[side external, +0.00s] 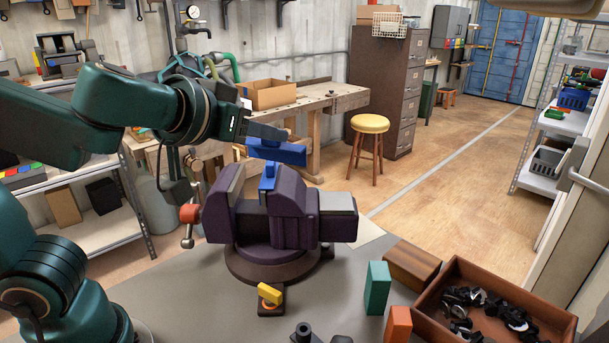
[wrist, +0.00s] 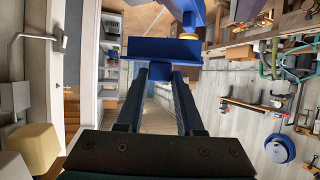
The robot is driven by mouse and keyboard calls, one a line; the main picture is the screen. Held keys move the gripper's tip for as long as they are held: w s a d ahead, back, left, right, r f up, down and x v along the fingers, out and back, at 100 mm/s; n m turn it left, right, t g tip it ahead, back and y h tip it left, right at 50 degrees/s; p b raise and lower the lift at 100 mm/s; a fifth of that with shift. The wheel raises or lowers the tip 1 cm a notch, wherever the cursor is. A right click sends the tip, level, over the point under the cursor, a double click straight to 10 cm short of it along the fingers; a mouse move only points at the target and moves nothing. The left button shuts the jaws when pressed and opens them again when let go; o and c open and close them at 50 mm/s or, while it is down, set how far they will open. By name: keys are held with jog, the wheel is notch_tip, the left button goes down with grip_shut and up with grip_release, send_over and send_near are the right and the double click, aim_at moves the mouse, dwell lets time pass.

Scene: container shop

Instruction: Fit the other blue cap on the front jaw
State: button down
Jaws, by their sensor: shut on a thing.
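A purple bench vise (side external: 292,215) stands on the grey bench, its two jaws apart. My gripper (side external: 268,134) is above the vise, shut on a long blue cap (side external: 285,154). The held cap is clear of the jaws, above the gap between them. In the wrist view my gripper (wrist: 160,80) has the blue cap (wrist: 165,49) across its fingertips. A second blue piece (side external: 267,181) shows lower, in the jaw gap; I cannot tell how it is seated. The jaws' inner faces are mostly hidden.
A yellow-topped block (side external: 270,293) sits in front of the vise. To the right are a green block (side external: 377,287), a wooden block (side external: 412,265), an orange block (side external: 398,322) and a brown tray (side external: 562,316) of dark parts. The vise's red-ended handle (side external: 189,214) sticks out left.

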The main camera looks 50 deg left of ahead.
jog(key=w+r+m+h, duration=0.2)
jog(key=w+m+h, duration=0.2)
jog(key=w, duration=0.4)
jog(key=m+g+h, duration=0.5)
jog(key=m+h, duration=0.5)
send_over(223, 175)
jog(key=w, duration=0.1)
notch_tip(223, 175, down, 5)
jog(key=shift+s+f, duration=0.3)
jog(key=shift+s, duration=0.05)
jog(key=shift+f, duration=0.2)
jog(key=shift+f, duration=1.8)
dwell(0.5)
jog(key=shift+s+a+n+t+y, duration=0.1)
jog(key=shift+a+n+t+y, duration=0.05)
jog(key=shift+n+t+y, duration=0.3)
